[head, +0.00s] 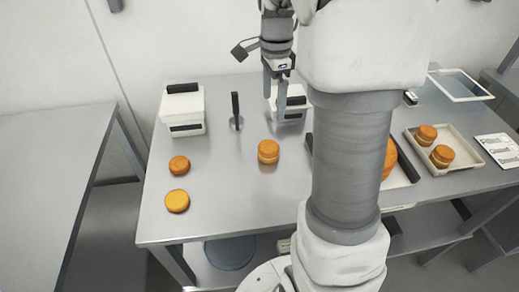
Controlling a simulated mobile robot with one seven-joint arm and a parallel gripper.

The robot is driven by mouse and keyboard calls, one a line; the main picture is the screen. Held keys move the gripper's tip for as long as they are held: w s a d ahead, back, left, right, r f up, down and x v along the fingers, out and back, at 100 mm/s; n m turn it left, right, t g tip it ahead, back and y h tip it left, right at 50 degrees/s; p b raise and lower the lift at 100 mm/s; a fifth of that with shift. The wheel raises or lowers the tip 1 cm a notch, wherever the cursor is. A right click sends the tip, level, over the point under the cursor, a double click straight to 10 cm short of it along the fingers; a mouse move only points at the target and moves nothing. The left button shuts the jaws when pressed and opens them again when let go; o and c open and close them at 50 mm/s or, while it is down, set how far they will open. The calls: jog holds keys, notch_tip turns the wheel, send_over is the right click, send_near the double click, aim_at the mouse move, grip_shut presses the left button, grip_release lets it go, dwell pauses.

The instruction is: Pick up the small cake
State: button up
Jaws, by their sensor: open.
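Several small round orange-brown cakes are in the head view. One taller, layered cake (268,152) stands on the steel table (225,200) near the middle. Two flatter cakes, a darker one (179,165) and a lighter one (177,201), sit at the left. Two layered cakes, the rear one (427,134) and the front one (442,156), stand in a cream tray (467,158) at the right. I cannot tell which one the task means. My gripper (275,104) is open and empty, with its fingers pointing down, above and behind the middle cake.
A white box (182,108) with black handles stands back left, a similar one (296,103) behind my gripper. A dark upright tool (236,110) stands between. My arm partly hides a larger orange item (389,158). A card (497,150) lies at right. The front middle is clear.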

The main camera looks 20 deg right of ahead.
aim_at(269, 145)
notch_tip(269, 145, down, 12)
jog(key=shift+r+b, duration=0.1)
jog(key=shift+b, duration=0.45)
jog(key=shift+a+f, duration=0.15)
jog(key=shift+f, duration=1.25)
jog(key=shift+a+f, duration=0.1)
jog(key=shift+f, duration=1.25)
jog(key=c, duration=0.8)
jog(key=shift+o, duration=0.2)
jog(key=shift+r, duration=0.15)
notch_tip(269, 145, up, 4)
jog(key=shift+w+r, duration=0.1)
jog(key=shift+r, duration=0.1)
jog(key=d+r, duration=0.6)
jog(key=d, duration=0.5)
jog(key=shift+d+r, duration=0.2)
jog(key=shift+d, duration=0.2)
